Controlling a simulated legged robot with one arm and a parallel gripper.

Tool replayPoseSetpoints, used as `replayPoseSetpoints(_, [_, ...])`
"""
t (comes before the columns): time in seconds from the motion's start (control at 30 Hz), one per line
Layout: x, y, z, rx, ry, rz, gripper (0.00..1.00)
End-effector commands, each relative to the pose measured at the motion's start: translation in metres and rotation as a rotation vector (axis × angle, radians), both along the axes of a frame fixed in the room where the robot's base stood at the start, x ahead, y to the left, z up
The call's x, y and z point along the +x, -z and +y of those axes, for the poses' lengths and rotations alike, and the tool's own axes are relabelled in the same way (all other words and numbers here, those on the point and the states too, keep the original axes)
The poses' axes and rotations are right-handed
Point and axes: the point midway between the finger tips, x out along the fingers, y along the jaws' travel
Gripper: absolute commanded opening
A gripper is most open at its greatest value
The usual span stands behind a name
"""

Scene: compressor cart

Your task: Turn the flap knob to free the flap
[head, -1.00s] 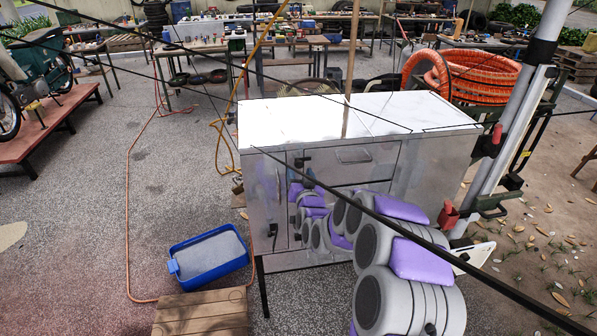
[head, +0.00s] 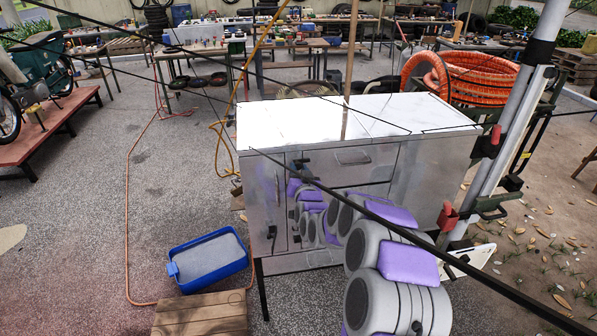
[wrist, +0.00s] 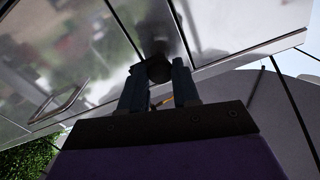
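A dark, blocky knob (wrist: 155,69), which I take to be the flap knob, shows on the shiny metal panel in the wrist view. My gripper (wrist: 157,73) is right at it, with one dark finger on each side and the knob between or just beyond the fingertips. The fingers are apart by about the knob's width; I cannot tell whether they press on it. In the head view, the metal cabinet (head: 263,215) stands in front of me. My grey and purple arm reaches to its front and hides part of it, and I cannot make out my gripper there.
A bar handle (wrist: 68,103) is left of the knob in the wrist view. A blue tub (head: 208,258) and a wooden crate (head: 200,313) are on the ground at left. Orange hose coils (head: 475,80) lie behind the cabinet at right. The panels mirror my arm.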

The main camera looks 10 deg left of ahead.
Motion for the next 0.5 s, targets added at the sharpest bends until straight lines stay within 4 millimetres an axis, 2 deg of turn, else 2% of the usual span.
replayPoseSetpoints(0.03, [0.0000, -0.0001, -0.0001, 0.000, 0.000, 0.000, 0.26])
replayPoseSetpoints(0.3, [0.0001, -0.0001, 0.0005, -0.001, 0.000, -0.001, 0.00])
replayPoseSetpoints(0.5, [0.0001, -0.0006, 0.0006, -0.014, 0.000, -0.004, 0.00])
